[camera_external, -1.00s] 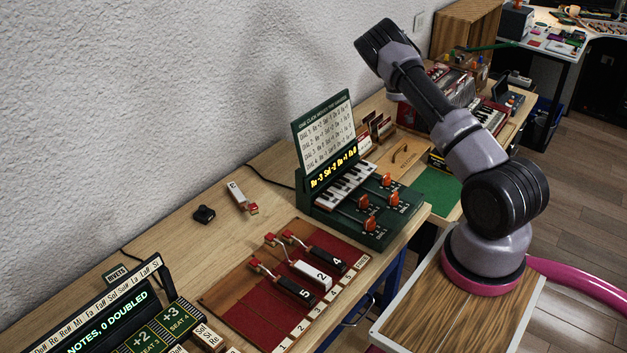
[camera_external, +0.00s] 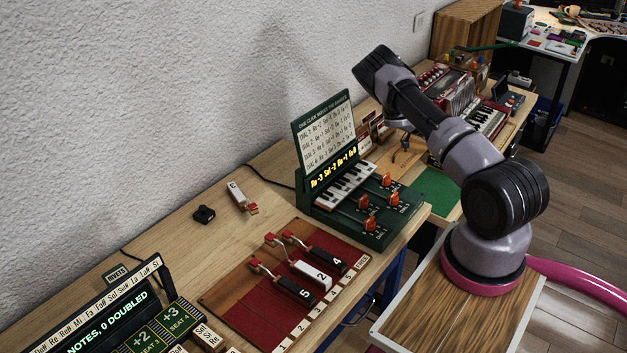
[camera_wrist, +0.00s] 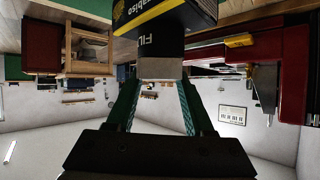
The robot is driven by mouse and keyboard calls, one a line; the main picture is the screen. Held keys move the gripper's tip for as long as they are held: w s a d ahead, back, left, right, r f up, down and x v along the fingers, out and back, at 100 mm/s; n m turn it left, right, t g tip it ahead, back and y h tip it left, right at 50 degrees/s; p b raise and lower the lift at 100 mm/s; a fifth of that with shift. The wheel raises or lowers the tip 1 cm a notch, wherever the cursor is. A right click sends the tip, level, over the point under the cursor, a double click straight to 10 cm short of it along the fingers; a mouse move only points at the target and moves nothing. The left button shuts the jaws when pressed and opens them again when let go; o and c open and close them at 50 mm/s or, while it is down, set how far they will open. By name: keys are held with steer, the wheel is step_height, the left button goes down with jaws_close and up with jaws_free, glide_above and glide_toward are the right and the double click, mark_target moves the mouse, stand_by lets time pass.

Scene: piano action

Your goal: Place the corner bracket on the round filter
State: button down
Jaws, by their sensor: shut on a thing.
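My gripper (camera_wrist: 160,92) shows in the wrist view, its two green-edged fingers closed towards each other on a small plain grey piece (camera_wrist: 161,68), which I take to be the corner bracket. Its full shape is hidden. In the external view my gripper (camera_external: 405,143) hangs partly behind my arm, above the wooden board beyond the green console.
A red accordion (camera_external: 484,119) stands beyond my arm. The green console with orange knobs (camera_external: 345,185) and a red board with numbered keys (camera_external: 240,318) stand nearer on the bench. A green mat (camera_external: 437,187) lies near my arm.

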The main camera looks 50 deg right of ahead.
steer(key=shift+f, duration=0.1)
steer(key=shift+c, duration=1.4)
jaws_free()
steer(key=shift+w+a+r, duration=0.15)
steer(key=shift+w+r, duration=0.1)
steer(key=shift+r, duration=0.1)
steer(key=v, duration=0.7)
